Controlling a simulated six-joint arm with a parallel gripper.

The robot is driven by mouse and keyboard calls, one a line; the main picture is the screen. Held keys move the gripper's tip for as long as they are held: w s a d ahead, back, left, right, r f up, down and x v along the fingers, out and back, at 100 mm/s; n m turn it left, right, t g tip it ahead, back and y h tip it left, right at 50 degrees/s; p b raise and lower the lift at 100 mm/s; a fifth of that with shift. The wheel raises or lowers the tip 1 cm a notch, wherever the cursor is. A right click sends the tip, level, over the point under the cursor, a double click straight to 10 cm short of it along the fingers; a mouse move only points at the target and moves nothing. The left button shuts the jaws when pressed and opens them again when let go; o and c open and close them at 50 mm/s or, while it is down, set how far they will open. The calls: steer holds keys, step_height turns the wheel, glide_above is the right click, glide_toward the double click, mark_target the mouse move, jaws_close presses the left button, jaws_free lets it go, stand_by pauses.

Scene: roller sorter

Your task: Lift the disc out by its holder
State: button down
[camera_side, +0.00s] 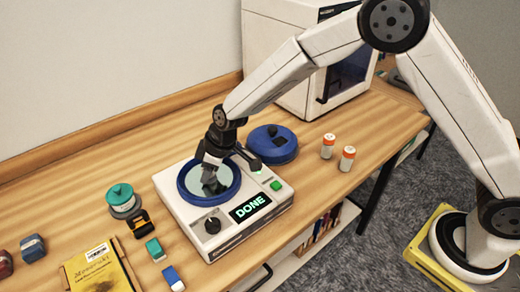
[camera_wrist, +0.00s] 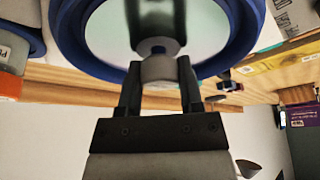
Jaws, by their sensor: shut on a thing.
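The pale disc (camera_side: 218,184) is inside the blue ring (camera_side: 184,189) on top of the white sorter (camera_side: 180,214), whose screen reads DONE. My gripper (camera_side: 211,168) comes down over the disc from above. In the wrist view my gripper (camera_wrist: 158,84) is shut on the grey holder (camera_wrist: 158,70) at the middle of the disc (camera_wrist: 112,40), with a finger on each side. The blue ring (camera_wrist: 68,30) surrounds the disc there. I cannot tell whether the disc is seated or slightly raised. In the side view my fingers partly hide the holder.
A blue lid (camera_side: 284,154) lies behind the sorter. A white cabinet (camera_side: 270,50) stands behind.

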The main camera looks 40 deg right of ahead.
steer(key=shift+r, duration=0.1)
steer(key=shift+r, duration=0.8)
steer(key=s+d+r, duration=0.4)
steer(key=s+r, duration=0.7)
steer(key=s, duration=0.2)
steer(key=shift+d, duration=0.4)
steer(key=shift+s+r, duration=0.1)
steer(key=shift+r, duration=0.05)
